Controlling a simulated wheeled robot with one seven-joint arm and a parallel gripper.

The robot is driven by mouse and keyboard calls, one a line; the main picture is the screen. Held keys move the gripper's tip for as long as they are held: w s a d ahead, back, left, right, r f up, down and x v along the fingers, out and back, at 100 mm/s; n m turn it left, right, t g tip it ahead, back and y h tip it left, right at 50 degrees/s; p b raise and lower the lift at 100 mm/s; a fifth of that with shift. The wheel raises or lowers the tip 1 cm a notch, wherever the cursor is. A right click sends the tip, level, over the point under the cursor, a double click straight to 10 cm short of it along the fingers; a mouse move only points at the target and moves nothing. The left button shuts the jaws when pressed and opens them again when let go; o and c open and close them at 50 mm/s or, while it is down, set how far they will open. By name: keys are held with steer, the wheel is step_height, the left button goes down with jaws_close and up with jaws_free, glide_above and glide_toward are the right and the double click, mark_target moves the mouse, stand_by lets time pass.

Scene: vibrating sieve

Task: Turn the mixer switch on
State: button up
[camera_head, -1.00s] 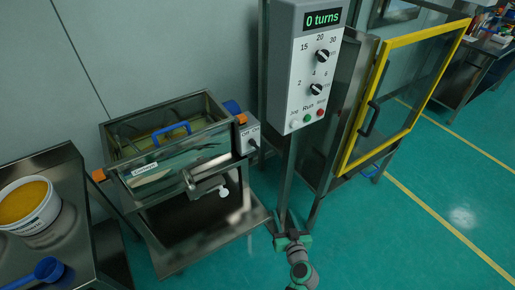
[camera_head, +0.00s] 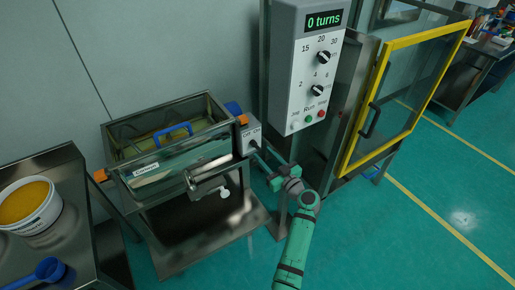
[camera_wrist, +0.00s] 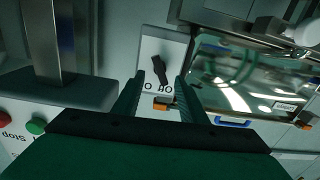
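The mixer (camera_head: 165,165) is a steel trough with clear walls at the left of the head view. Its switch box (camera_head: 247,131) is a small grey-white box marked Off and On on the trough's right end. In the wrist view the black switch knob (camera_wrist: 161,71) sits on the pale plate, slightly tilted, with the lettering upside down. My gripper (camera_head: 258,155) is close in front of the switch box. In the wrist view my gripper (camera_wrist: 158,82) is open, its fingers apart with the knob between their tips. I cannot tell whether a finger touches it.
A grey control box (camera_head: 314,65) reading "0 turns" stands just right of my gripper on a post. A yellow-framed door (camera_head: 405,95) stands further right. A table with a white tub (camera_head: 30,215) and blue scoop (camera_head: 48,270) is at left.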

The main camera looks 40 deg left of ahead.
mark_target(257, 147)
steer(key=x, duration=0.5)
steer(key=shift+w+a, duration=0.15)
steer(key=shift+a, duration=0.2)
